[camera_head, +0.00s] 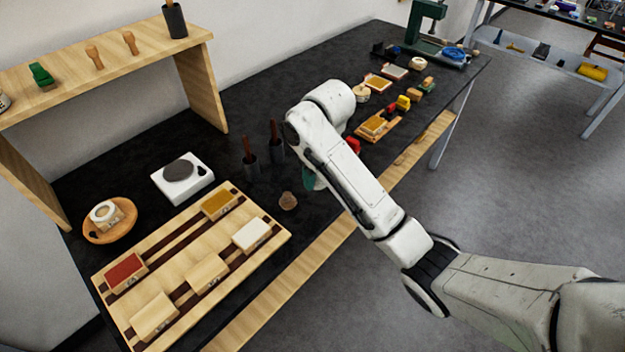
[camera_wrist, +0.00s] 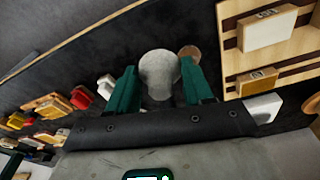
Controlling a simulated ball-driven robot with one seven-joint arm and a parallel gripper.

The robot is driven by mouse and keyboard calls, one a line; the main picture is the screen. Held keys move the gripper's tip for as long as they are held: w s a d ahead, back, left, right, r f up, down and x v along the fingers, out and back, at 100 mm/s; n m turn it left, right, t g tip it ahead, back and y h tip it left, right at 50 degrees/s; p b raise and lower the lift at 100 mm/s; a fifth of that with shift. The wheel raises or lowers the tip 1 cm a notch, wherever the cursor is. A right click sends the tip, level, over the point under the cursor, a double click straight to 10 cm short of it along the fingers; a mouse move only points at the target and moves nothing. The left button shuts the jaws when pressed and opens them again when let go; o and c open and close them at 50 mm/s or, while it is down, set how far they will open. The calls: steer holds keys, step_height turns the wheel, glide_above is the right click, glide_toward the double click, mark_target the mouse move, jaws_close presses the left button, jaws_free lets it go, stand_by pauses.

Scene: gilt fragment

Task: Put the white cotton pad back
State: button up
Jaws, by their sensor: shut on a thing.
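My gripper (camera_wrist: 159,68) has its two green fingers on either side of a pale, rounded thing, which I take to be the white cotton pad (camera_wrist: 158,72). It is wide at the top and narrower below, and it is held above the dark bench. In the head view my arm hides the pad and most of my gripper; only a bit of green finger (camera_head: 309,179) shows. A wooden tray (camera_head: 187,252) with dark strips carries several blocks, one of them white (camera_head: 251,234). The white block also shows in the wrist view (camera_wrist: 267,30).
A small brown knob (camera_head: 287,201) stands beside the tray. Behind are two dark cups (camera_head: 250,164) (camera_head: 277,149) and a white device with a grey disc (camera_head: 183,180). A wooden shelf (camera_head: 110,65) stands at the left. Blocks and small trays (camera_head: 378,127) lie beyond my arm.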

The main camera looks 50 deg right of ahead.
steer(key=w+d+f+b, duration=0.1)
steer(key=w+f, duration=0.1)
steer(key=w+d+f+b, duration=0.1)
steer(key=w+d+f, duration=0.1)
steer(key=w+d+f+b, duration=0.2)
steer(key=w+f, duration=0.1)
steer(key=shift+d, duration=0.2)
steer(key=shift+w+d+f, duration=0.35)
steer(key=shift+w+f, duration=0.1)
steer(key=shift+f, duration=0.25)
steer(key=shift+f+p, duration=0.35)
steer(key=shift+f, duration=1.15)
steer(key=shift+f, duration=0.1)
steer(key=o, duration=0.9)
steer(key=shift+o, duration=0.2)
step_height(320, 180, up, 12)
steer(key=s+b, duration=0.1)
steer(key=shift+s+a, duration=0.15)
steer(key=shift+s, duration=0.1)
